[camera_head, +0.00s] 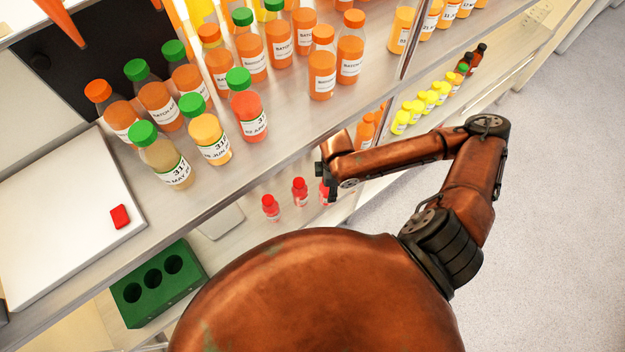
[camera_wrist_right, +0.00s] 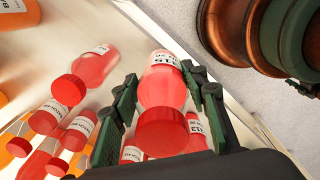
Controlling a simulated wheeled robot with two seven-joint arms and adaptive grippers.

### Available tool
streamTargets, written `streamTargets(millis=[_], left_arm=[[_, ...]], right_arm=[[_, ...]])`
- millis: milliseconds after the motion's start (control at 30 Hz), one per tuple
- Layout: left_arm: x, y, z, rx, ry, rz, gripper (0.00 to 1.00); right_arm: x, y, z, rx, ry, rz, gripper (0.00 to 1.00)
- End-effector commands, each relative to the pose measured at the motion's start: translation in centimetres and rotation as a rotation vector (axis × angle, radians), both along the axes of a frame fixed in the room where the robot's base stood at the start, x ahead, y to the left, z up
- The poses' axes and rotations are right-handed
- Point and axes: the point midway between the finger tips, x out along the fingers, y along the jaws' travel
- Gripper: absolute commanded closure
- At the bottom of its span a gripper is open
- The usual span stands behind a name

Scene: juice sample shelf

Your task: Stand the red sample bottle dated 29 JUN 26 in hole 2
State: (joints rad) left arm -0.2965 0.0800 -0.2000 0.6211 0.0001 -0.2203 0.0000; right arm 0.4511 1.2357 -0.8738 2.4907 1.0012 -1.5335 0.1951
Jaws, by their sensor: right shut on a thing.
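My right gripper (camera_head: 325,180) is low at the shelf front, beside small red bottles. In the right wrist view my right gripper (camera_wrist_right: 165,106) is shut on a red bottle (camera_wrist_right: 163,92) with a red cap; its white label is partly seen and I cannot read a date. A red bottle with a green cap (camera_head: 248,116) stands on the upper shelf, its label only partly legible, seemingly "APR". The green rack (camera_head: 188,283) with three round holes is at the lower left; no hole numbers are legible and the holes look empty. My left gripper is not in view.
Two red bottles (camera_head: 270,208) (camera_head: 300,191) stand on the lower shelf left of the gripper. Other red bottles (camera_wrist_right: 95,66) crowd it in the wrist view. The upper shelf edge (camera_head: 215,190) overhangs. A white slab (camera_head: 60,225) carries a small red block (camera_head: 120,216).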

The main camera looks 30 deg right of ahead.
Motion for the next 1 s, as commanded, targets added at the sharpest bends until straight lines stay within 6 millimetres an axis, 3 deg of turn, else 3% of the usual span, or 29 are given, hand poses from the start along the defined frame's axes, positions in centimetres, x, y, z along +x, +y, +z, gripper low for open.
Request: streamTargets(millis=[33,100,300,400,567,867,1000], left_arm=[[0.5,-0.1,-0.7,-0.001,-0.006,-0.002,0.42],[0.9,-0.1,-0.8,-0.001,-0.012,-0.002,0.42],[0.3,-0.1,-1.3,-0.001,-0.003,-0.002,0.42],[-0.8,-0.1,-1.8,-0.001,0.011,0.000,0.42],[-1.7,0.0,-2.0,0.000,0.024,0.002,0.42],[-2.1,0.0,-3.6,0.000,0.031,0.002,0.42],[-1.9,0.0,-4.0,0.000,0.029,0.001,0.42]], right_arm=[[1.8,0.2,-0.2,0.001,-0.007,-0.002,0.97],[3.5,0.3,0.1,0.002,-0.007,-0.002,0.97],[7.6,0.6,0.2,0.001,-0.005,-0.003,0.97],[7.2,0.6,-1.4,0.000,0.001,-0.001,0.97],[7.2,0.6,-2.2,0.000,-0.001,-0.002,0.97],[7.1,0.6,-6.7,0.001,0.002,-0.003,0.97],[8.1,0.6,-6.9,0.000,-0.004,-0.002,0.97]])
